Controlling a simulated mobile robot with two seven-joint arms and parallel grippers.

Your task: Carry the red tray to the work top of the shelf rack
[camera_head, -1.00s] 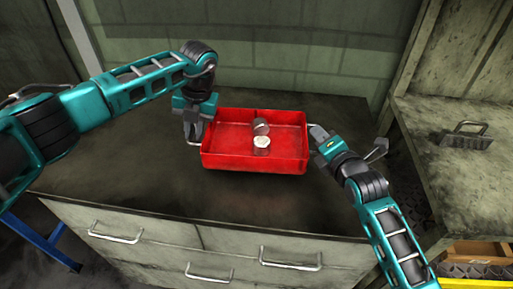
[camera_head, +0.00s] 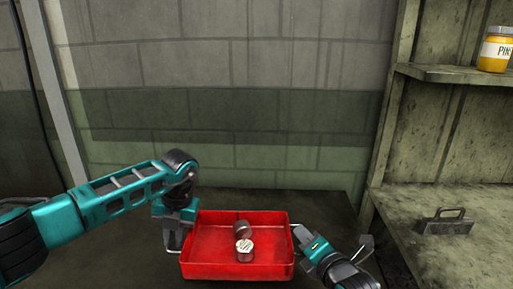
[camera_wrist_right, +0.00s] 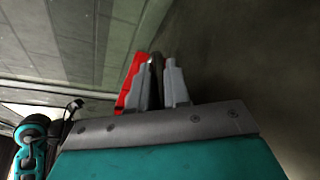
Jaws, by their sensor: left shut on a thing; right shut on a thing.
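The red tray (camera_head: 235,271) is in the lower middle of the head view, over the dark cabinet top, and looks roughly level. Two small metal cylinders (camera_head: 245,251) are in it, close together. My left gripper (camera_head: 174,246) is shut on the tray's left handle. My right gripper (camera_head: 302,238) is shut on the right handle. In the right wrist view, a sliver of the red tray (camera_wrist_right: 130,82) shows beside the fingers (camera_wrist_right: 160,88). Whether the tray touches the cabinet top is unclear. The rack's work top (camera_head: 487,205) is to the right.
A metal block with a handle (camera_head: 447,222) stands on the work top, near its left edge. A yellow jar (camera_head: 495,50) stands on the shelf above (camera_head: 455,73). The rack's side post (camera_head: 391,110) rises between the cabinet and the rack. A block wall is behind.

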